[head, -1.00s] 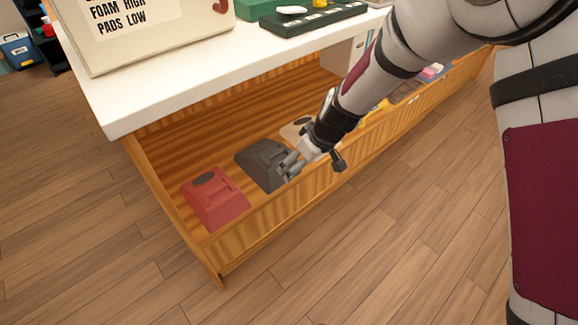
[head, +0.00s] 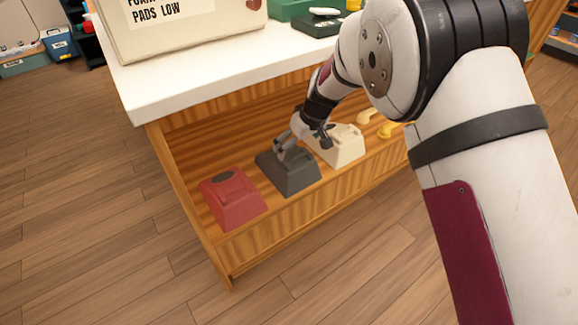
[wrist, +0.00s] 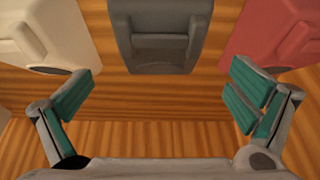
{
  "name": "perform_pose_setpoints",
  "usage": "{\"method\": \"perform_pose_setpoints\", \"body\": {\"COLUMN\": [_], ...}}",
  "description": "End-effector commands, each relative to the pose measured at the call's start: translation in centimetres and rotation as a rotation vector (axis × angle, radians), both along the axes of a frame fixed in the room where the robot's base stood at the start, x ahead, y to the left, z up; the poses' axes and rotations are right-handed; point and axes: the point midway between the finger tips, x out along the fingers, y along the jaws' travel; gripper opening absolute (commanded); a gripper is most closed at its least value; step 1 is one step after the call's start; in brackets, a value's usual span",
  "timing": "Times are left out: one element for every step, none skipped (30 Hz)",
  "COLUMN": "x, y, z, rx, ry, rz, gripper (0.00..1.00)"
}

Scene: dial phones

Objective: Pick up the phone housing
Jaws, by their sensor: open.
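A dark grey phone housing (head: 290,174) sits on the wooden shelf under the white counter, between a red housing (head: 234,198) on its left and a cream housing (head: 340,146) on its right. In the wrist view the grey housing (wrist: 163,38) is at top centre, with the cream one (wrist: 45,32) at the left and the red one (wrist: 265,32) at the right. My gripper (head: 285,146) is over the grey housing in the head view. Its fingers with green pads (wrist: 160,98) are spread wide and nothing is between them. Contact with the housing cannot be told.
The wooden shelf (wrist: 160,135) has a raised front board (head: 260,236). Yellow handset-like parts (head: 388,130) lie farther right. A boxy sign (head: 185,28) stands on the counter. Floor in front is clear.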

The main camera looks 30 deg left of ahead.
Motion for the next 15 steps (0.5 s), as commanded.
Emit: {"method": "perform_pose_setpoints", "body": {"x": [0.0,0.0,0.1,0.1,0.1,0.2,0.3,0.4,0.5,0.6,0.6,0.6,0.7,0.7,0.7], "y": [0.1,0.2,0.3,0.5,0.6,0.8,1.0,1.1,1.3,1.4,1.5,1.7,1.7,1.7,1.7], "z": [-0.4,-0.7,-1.1,-1.4,-1.8,-2.4,-2.9,-3.3,-3.8,-4.2,-4.4,-4.6,-4.6,-4.6,-4.6], "rx": [-0.001,-0.001,-0.001,-0.001,0.000,-0.001,-0.002,-0.002,-0.002,-0.001,-0.001,0.000,0.000,0.000,0.000], "ry": [0.001,0.001,0.001,0.001,0.002,0.002,0.001,0.001,0.000,0.000,0.000,0.000,0.000,0.000,0.000], "rz": [0.000,0.000,0.001,0.001,0.002,0.003,0.002,0.002,0.001,0.001,0.001,0.001,0.001,0.001,0.001], "gripper": [1.00,1.00,1.00,1.00,1.00,1.00,1.00,1.00,1.00,1.00,1.00,1.00,1.00,1.00,1.00]}}
